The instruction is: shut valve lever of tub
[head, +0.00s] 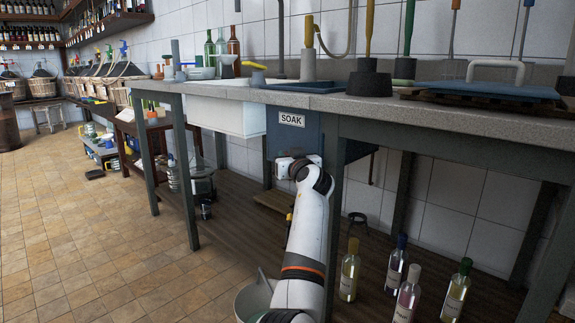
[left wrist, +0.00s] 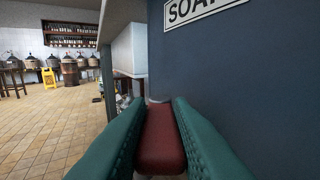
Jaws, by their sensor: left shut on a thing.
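The tub (head: 292,140) is a dark blue box under the worktop with a SOAK label on its front. Its blue wall (left wrist: 250,80) fills the right of the left wrist view. The valve lever (left wrist: 162,140) shows there as a dark red grip, pointing toward the camera. My left gripper (left wrist: 165,103) has its green fingers on either side of the lever, shut on it. In the head view my left gripper (head: 288,166) is just below the label, its fingertips and the lever hard to see. My right gripper is in neither view.
The grey worktop (head: 440,112) overhangs the tub, with a table leg (head: 333,200) close beside my left arm. A white sink (head: 226,116) is left of the tub. Several bottles (head: 396,274) stand below right. Open tiled floor lies left.

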